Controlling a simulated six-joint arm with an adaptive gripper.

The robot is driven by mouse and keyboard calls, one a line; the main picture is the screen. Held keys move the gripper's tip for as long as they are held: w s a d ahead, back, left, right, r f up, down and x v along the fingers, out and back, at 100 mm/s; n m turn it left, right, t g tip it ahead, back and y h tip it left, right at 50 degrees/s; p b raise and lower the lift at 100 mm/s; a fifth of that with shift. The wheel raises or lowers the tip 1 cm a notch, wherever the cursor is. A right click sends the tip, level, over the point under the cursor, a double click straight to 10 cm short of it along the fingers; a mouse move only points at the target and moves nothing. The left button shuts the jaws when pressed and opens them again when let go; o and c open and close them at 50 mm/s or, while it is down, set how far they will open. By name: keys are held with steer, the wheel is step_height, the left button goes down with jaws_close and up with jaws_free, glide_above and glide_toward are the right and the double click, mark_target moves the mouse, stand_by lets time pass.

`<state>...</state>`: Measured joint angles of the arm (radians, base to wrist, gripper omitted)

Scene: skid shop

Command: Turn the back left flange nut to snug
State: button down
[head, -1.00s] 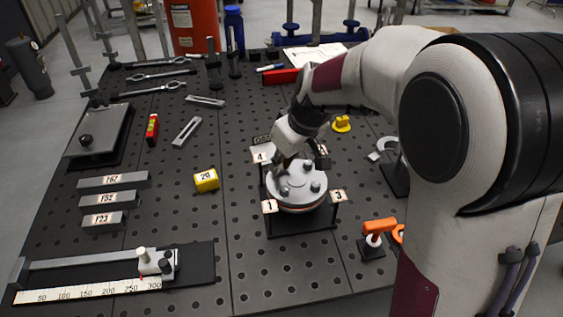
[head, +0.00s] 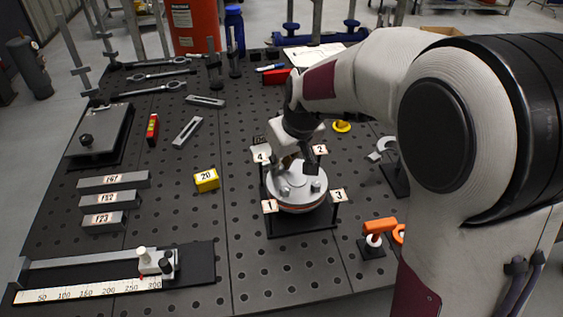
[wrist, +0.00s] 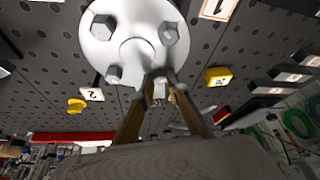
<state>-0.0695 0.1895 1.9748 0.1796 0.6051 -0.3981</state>
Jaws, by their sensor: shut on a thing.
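The flange (head: 297,192) is a round grey metal disc on a black stand, with a raised centre and hex nuts on top. Number cards 1 to 4 stand around it; card 4 (head: 261,156) marks the back left corner. My gripper (head: 284,167) reaches down at the back left of the flange. In the wrist view its two tan fingers (wrist: 160,82) are closed around the back left flange nut (wrist: 159,91), which is mostly hidden between them. The other nuts (wrist: 170,33) stand free on the flange (wrist: 135,25). How tight the nut is cannot be seen.
A yellow block marked 20 (head: 206,180) lies left of the flange. An orange-handled tool (head: 379,226) stands at the front right. Grey labelled bars (head: 114,181) and a ruler fixture (head: 95,287) lie on the left.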

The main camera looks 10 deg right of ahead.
steer(key=shift+a+m+h, duration=0.15)
steer(key=shift+m+h, duration=0.45)
steer(key=shift+m, duration=1)
steer(key=shift+a+m+h, duration=0.15)
steer(key=shift+m+h, duration=0.45)
steer(key=shift+m, duration=1)
steer(key=shift+w+a+r+m+g+h, duration=0.1)
steer(key=shift+m+g+h, duration=0.3)
steer(key=shift+m, duration=1.25)
steer(key=shift+w+a+m+g+h, duration=0.1)
steer(key=shift+m+h, duration=0.6)
steer(key=shift+m, duration=0.95)
steer(key=c, duration=2)
jaws_free()
steer(key=shift+o, duration=0.2)
steer(key=shift+s, duration=0.1)
steer(key=shift+n, duration=0.3)
